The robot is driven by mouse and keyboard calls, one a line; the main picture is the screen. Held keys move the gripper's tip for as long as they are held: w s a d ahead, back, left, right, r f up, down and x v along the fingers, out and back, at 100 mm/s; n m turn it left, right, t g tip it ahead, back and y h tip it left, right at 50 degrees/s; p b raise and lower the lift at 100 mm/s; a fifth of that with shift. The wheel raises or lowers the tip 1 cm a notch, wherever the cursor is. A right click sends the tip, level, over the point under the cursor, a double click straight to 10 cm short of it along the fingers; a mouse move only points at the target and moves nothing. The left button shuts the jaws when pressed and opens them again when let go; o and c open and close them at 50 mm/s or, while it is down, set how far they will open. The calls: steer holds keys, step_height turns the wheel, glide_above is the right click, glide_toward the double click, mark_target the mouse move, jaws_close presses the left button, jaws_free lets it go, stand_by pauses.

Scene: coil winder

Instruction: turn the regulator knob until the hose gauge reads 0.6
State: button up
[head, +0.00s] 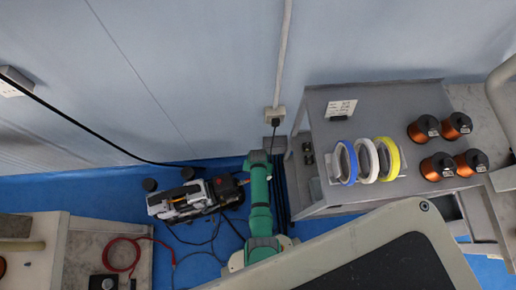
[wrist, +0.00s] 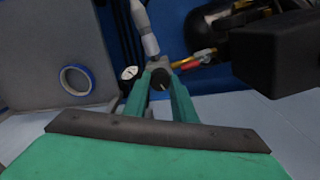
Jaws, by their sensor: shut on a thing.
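The dark round regulator knob (wrist: 159,83) with a small pale mark shows in the wrist view between my two green fingers. My gripper (wrist: 161,80) is shut on the knob. A small white round gauge (wrist: 129,73) sits just left of the fingers; its dial is too small to read. A red and yellow fitting (wrist: 190,63) lies just right of the fingers. In the head view my green arm reaches away from the camera beside the compressor (head: 192,198), and the knob and gauge cannot be made out there.
A grey stand (head: 318,205) to the right holds blue, white and yellow tape rolls (head: 367,161) and several copper wire spools (head: 437,167). A bench at lower left carries a red cable (head: 122,242). Black cables lie on the blue floor near the compressor. A pale wall stands behind.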

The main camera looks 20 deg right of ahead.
steer(key=m, duration=0.5)
steer(key=shift+w+d+m, duration=0.1)
steer(key=shift+m, duration=0.2)
steer(key=m, duration=0.3)
steer(key=shift+m, duration=0.3)
steer(key=m, duration=0.5)
steer(key=shift+m, duration=1.6)
steer(key=o, duration=1)
steer(key=shift+o, duration=0.2)
steer(key=shift+r, duration=0.1)
